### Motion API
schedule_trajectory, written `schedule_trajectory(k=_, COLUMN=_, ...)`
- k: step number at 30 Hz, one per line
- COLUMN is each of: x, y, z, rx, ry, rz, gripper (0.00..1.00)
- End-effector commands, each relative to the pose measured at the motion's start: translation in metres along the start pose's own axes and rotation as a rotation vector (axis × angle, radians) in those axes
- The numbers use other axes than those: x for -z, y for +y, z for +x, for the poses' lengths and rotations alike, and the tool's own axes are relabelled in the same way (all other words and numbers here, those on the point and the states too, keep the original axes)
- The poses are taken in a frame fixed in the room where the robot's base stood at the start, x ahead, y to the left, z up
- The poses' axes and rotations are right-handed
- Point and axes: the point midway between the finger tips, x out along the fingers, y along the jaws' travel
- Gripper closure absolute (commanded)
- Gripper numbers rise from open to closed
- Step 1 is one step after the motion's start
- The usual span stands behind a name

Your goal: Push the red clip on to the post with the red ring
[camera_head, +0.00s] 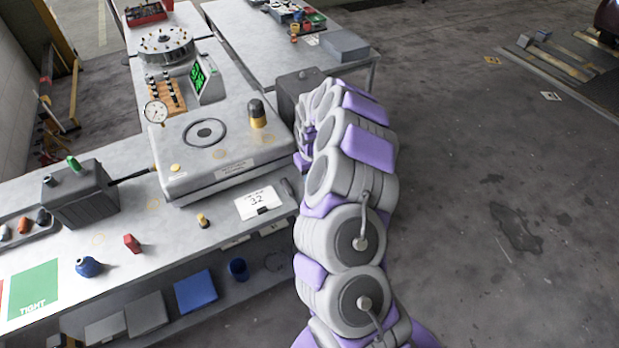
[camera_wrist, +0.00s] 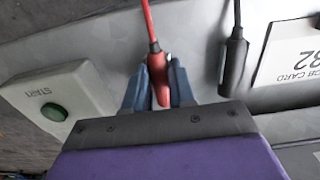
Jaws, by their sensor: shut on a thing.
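In the wrist view the red clip (camera_wrist: 161,93) sits between the two blue fingers of my gripper (camera_wrist: 160,72). The gripper is shut on it, and a red cable (camera_wrist: 148,20) runs up from the clip. A black clip (camera_wrist: 233,67) on a dark cable is to the right, apart from the gripper. In the head view my arm reaches up toward a dark grey box (camera_head: 298,88), and the gripper and red clip are hidden behind my arm links. I cannot make out a post with a red ring in either view.
A job card (camera_head: 261,203) lies at the bench's right front; it also shows in the wrist view (camera_wrist: 292,55). A green START button (camera_wrist: 55,112) is left of my gripper.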

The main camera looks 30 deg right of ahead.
Motion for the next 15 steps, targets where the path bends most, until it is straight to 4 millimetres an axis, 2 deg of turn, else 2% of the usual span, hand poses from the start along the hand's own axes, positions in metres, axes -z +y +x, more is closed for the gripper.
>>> schedule_trajectory(k=5, x=0.0, y=0.0, z=-0.005, rx=0.0, ry=0.0, rz=0.0, gripper=1.0)
schedule_trajectory(k=15, x=0.0, y=0.0, z=-0.029, rx=0.001, ry=0.0, rz=0.001, gripper=1.0)
